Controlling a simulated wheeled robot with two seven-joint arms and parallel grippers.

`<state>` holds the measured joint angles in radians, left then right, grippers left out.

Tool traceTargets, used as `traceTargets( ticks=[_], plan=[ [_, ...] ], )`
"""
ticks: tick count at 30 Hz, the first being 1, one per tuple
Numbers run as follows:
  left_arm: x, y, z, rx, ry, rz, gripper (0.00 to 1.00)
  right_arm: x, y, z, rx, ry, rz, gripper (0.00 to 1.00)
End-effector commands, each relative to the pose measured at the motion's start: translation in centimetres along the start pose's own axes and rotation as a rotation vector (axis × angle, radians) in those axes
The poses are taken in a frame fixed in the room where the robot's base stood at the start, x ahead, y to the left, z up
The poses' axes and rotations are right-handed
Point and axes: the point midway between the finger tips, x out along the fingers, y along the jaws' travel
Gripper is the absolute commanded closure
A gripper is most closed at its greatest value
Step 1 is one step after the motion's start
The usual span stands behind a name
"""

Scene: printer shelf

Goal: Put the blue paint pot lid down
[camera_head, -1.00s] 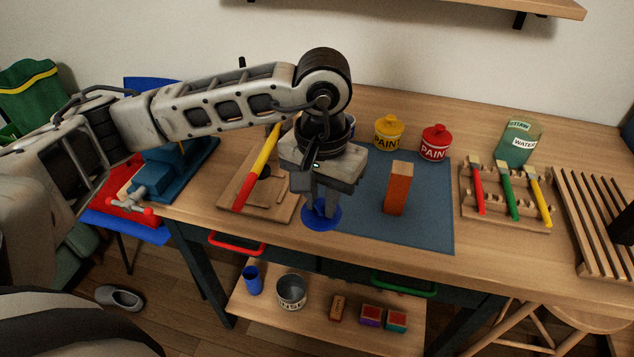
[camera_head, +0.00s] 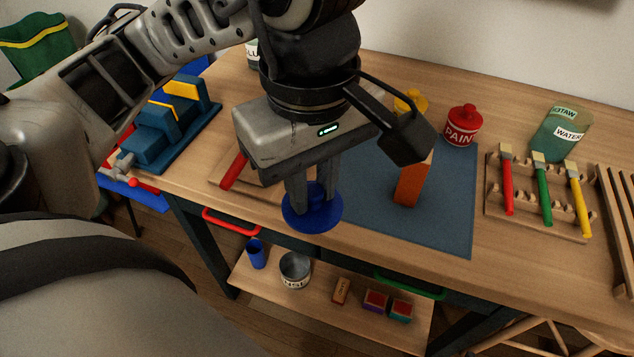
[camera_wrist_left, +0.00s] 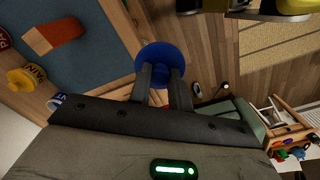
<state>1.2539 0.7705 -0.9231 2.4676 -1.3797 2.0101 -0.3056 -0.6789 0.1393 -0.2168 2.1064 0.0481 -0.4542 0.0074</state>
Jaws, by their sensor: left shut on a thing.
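The blue paint pot lid (camera_head: 297,217) is a round blue disc in my left gripper (camera_head: 315,203). The gripper points down and its fingers are shut on the lid's raised middle. In the head view the lid overlaps the bench's front edge, left of the grey-blue mat (camera_head: 447,215). The lid's exact height is hard to tell. In the left wrist view the lid (camera_wrist_left: 160,54) lies beyond the fingertips (camera_wrist_left: 161,75), near the bench edge. A small blue-and-white thing, maybe the blue pot (camera_wrist_left: 56,101), is partly hidden there. My right gripper is not in view.
An orange block (camera_head: 410,187) stands on the mat. A yellow paint pot (camera_head: 411,100), partly hidden, and a red paint pot (camera_head: 462,126) stand behind. A brush rack (camera_head: 533,210) is at right. A lower shelf (camera_head: 325,308) holds cups and small blocks.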

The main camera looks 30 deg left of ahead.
Motion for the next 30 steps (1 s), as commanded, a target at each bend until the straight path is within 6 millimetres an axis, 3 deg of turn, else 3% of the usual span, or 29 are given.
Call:
traceTargets(
  ticks=[11,15,25,30],
  plan=[
    [4.0,4.7,-7.0,-0.017,-0.003,-0.008,1.0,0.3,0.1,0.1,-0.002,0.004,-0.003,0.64],
    [6.8,6.0,-8.8,-0.013,-0.003,-0.008,1.0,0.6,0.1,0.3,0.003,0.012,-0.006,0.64],
    [9.4,7.4,-10.8,-0.01,-0.001,-0.004,1.0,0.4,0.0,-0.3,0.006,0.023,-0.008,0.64],
    [11.8,7.5,-11.1,-0.007,-0.001,-0.008,1.0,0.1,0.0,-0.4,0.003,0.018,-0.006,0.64]
  ],
)
